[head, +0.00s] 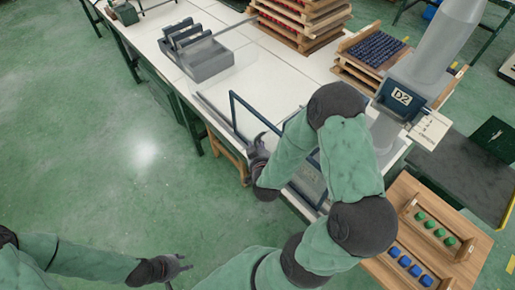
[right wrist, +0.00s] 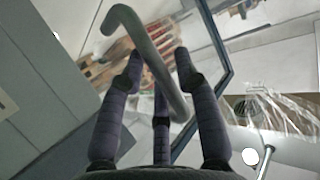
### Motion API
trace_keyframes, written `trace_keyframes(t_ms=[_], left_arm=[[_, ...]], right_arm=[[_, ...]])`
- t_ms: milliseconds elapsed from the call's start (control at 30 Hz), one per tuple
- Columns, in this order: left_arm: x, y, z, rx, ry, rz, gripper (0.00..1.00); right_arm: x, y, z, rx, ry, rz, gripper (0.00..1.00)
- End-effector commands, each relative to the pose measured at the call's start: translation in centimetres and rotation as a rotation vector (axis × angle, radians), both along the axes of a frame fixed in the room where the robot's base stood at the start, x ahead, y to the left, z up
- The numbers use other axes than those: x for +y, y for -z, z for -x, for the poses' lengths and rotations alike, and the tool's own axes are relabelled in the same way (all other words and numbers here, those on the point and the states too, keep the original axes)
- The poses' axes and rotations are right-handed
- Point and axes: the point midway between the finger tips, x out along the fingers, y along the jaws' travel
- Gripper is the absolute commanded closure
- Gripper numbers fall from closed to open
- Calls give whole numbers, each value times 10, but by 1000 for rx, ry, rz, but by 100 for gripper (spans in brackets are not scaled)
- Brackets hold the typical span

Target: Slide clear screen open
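The clear screen (head: 256,112) has a dark blue frame and stands at the near edge of the white table; my right arm hides part of it. Its dark frame also shows in the right wrist view (right wrist: 222,58). A grey bent handle bar (right wrist: 152,52) runs between the fingers of my right gripper (right wrist: 158,75). These fingers are apart, with visible gaps beside the bar; contact is unclear. In the head view my right gripper (head: 258,150) is beside the screen frame. My left gripper (head: 183,265) is open and empty, low over the floor, away from the table.
A grey fixture (head: 205,65) stands on the white table (head: 260,80). Stacked wooden trays (head: 300,22) and a tray of dark pieces (head: 375,48) are at the back. A wooden board (head: 400,205) with green and blue pieces is at lower right. Floor at left is clear.

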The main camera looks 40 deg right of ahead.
Motion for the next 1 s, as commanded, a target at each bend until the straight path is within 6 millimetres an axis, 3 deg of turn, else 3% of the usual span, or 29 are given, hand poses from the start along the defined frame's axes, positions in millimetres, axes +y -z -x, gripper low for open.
trace_keyframes(t_ms=[167, 600, 1000], left_arm=[[0, 0, 0, 0, 0, 0, 60], [0, 0, 0, 0, 0, 0, 60], [0, 0, 0, 0, 0, 0, 60]], right_arm=[[7, -6, 12, 0, -1, 0, 68], [45, -38, 77, -2, -4, 0, 68], [54, -45, 97, 0, 0, 0, 68]])
